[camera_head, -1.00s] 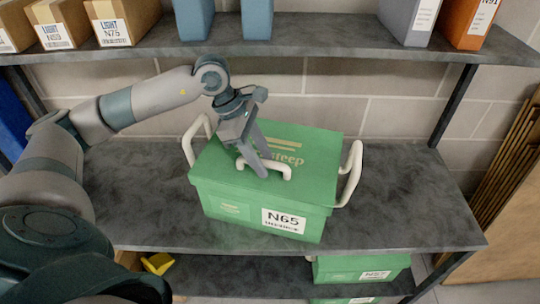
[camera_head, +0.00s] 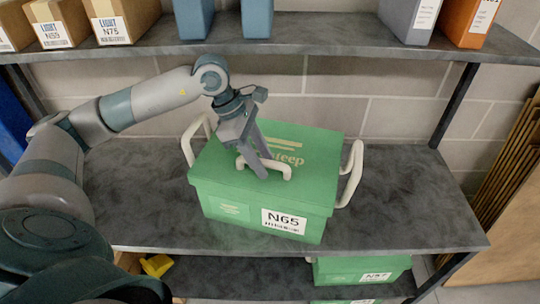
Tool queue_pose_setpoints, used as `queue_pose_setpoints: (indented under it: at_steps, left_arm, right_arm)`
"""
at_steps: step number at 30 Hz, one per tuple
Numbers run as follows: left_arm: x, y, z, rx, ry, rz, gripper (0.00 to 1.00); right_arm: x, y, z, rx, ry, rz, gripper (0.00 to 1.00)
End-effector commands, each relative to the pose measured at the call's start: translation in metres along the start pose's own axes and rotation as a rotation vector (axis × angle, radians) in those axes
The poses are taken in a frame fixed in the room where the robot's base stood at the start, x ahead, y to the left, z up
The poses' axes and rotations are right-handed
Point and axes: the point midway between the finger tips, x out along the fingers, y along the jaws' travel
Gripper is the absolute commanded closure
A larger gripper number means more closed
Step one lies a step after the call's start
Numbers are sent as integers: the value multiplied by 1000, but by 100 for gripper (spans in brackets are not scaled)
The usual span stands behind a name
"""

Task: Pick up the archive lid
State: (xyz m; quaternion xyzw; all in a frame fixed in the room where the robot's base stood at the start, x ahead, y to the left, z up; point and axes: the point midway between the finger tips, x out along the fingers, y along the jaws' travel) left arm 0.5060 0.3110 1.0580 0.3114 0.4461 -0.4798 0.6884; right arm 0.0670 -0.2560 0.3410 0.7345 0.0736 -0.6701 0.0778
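The archive lid (camera_head: 308,177) is the green top of a green box (camera_head: 245,209) labelled N65, on the middle shelf. The lid sits flat on the box and has a small cream handle (camera_head: 285,171) on its top. Cream side handles stand at the left and right of the box. My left gripper (camera_head: 254,170) reaches down from the left to the lid's handle, with its fingers at the handle bar. The fingers and wrist hide part of the handle and lid, so I cannot tell whether they are closed on it. My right gripper is not in view.
The grey middle shelf (camera_head: 410,205) is clear to the left and right of the box. An upper shelf (camera_head: 310,45) with cartons and binders overhangs behind. Another green box (camera_head: 345,268) and a yellow item (camera_head: 156,265) are on the lower shelf.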

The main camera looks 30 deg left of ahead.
Motion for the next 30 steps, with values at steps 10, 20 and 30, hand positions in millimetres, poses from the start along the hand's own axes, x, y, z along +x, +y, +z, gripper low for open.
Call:
queue_pose_setpoints:
  at_steps: [10,20,30]
  left_arm:
    - [0,0,0,0,0,0,100]
    - [-1,0,0,-2,0,0,100]
    - [-13,2,6,1,-2,5,100]
  right_arm:
    - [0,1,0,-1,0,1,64]
    - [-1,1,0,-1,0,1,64]
    - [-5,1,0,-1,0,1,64]
